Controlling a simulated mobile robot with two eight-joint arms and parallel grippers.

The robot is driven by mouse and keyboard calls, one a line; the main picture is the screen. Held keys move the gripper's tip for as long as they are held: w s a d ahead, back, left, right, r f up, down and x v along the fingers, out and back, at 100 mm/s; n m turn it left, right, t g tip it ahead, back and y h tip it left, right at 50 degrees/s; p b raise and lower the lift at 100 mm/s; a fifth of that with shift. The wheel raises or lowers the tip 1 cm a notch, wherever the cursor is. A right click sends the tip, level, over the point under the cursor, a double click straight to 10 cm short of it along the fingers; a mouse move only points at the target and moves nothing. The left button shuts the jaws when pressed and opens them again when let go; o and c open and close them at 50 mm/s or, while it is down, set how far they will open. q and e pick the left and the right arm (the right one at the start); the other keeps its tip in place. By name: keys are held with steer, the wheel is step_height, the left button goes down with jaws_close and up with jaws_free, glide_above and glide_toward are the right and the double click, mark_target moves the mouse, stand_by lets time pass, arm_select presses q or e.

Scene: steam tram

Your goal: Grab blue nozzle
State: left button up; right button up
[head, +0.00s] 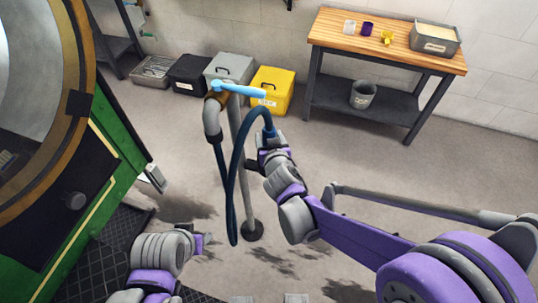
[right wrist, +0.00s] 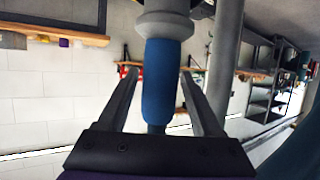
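A dark blue hose (head: 232,190) loops beside a grey standpipe, and its blue nozzle end (head: 267,122) reaches my right gripper (head: 262,148). In the right wrist view the blue nozzle sleeve (right wrist: 160,85) stands upright between the two fingers of my right gripper (right wrist: 160,80). The fingers are open around it, with narrow gaps visible, chiefly on the left. A light blue handle (head: 238,89) sits at the top of the standpipe. My left gripper (head: 203,243) is low at the left, away from the hose; its fingers are too small to read.
The grey standpipe (head: 246,190) stands close to my right gripper. A green tram (head: 125,150) fills the left. A yellow box (head: 272,92) and other boxes line the wall. A workbench (head: 390,45) stands at the back right. The floor between is clear.

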jaws_close()
stand_by(1.1)
